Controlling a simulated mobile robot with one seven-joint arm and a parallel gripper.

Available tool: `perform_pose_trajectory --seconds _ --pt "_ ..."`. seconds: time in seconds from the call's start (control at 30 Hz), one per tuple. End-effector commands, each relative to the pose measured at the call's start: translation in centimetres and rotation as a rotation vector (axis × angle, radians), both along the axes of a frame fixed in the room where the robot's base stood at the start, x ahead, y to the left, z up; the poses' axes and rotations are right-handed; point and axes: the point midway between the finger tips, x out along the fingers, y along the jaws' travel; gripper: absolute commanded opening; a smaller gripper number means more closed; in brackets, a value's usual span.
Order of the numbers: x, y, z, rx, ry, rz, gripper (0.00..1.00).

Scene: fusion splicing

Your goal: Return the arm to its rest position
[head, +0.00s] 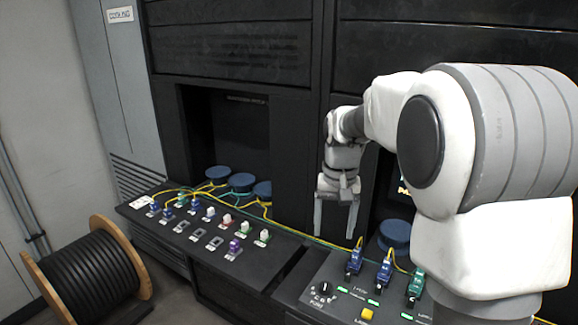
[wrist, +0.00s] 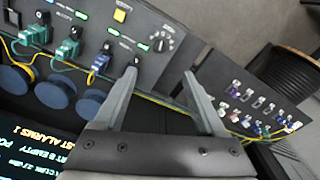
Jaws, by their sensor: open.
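My gripper (head: 337,216) hangs pointing down in front of the dark cabinet, above the gap between the two panels. Its two fingers are apart with nothing between them. In the wrist view my gripper (wrist: 163,82) also shows open and empty, with both panels beyond its fingertips. My white and grey arm fills the right of the head view and hides part of the right panel.
The left panel (head: 185,241) carries several coloured connectors with yellow and green cables. The right panel (head: 325,268) holds blue and green connectors, a black knob (head: 324,288) and a yellow button (head: 367,314). A cable reel (head: 100,262) stands on the floor at left.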

Motion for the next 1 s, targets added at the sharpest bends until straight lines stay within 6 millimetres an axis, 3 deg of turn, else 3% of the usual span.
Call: perform_pose_trajectory --seconds 0.03,0.2,0.43,0.8,1.0 --pt "-1.3 0.0 1.4 0.002 -0.027 0.009 0.73" --pt "-5.7 0.1 4.4 0.002 -0.106 0.047 0.73" --pt "-12.0 0.2 6.9 -0.006 -0.210 0.096 0.73" --pt "-21.4 0.3 6.8 -0.041 -0.374 0.174 0.73" --pt "-24.1 0.3 5.8 -0.059 -0.426 0.200 0.73"
